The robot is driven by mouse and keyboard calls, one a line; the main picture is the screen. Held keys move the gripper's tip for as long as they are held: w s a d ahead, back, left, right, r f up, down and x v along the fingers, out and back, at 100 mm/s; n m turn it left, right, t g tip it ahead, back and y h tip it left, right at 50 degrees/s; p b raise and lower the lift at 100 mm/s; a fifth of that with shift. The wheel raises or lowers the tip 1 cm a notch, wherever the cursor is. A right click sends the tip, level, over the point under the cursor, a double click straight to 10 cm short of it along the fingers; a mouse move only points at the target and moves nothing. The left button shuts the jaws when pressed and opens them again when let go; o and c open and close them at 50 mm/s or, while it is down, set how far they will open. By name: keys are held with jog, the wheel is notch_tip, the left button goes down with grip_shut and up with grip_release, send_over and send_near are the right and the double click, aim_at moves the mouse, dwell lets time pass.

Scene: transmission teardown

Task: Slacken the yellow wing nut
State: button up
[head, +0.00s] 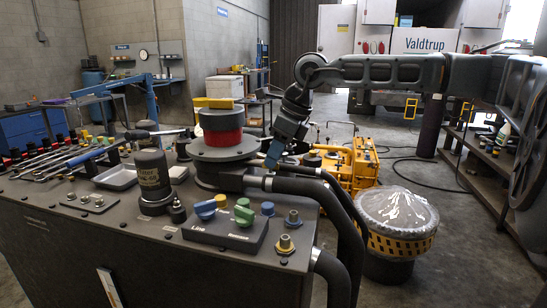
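A yellow winged piece (213,103), which looks like the wing nut, lies across the top of a dark and red cylinder stack (222,137) on the bench. A smaller yellow knob (221,200) sits among blue and green knobs on a panel in front. My gripper (272,156) points down just right of the stack, lower than the yellow winged piece and apart from it. The gripper's fingers are seen edge-on, so their opening is unclear. I see nothing held in it.
The panel (225,233) carries blue (205,209) and green (243,214) knobs. A dark canister (152,178) stands left of the stack, with tools behind it. Thick hoses (312,190) leave the bench at right. A covered drum (396,222) stands on the floor beyond.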

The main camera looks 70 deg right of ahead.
jog(key=shift+w+f, duration=0.15)
jog(key=shift+f, duration=0.3)
jog(key=shift+c, duration=0.2)
grip_shut()
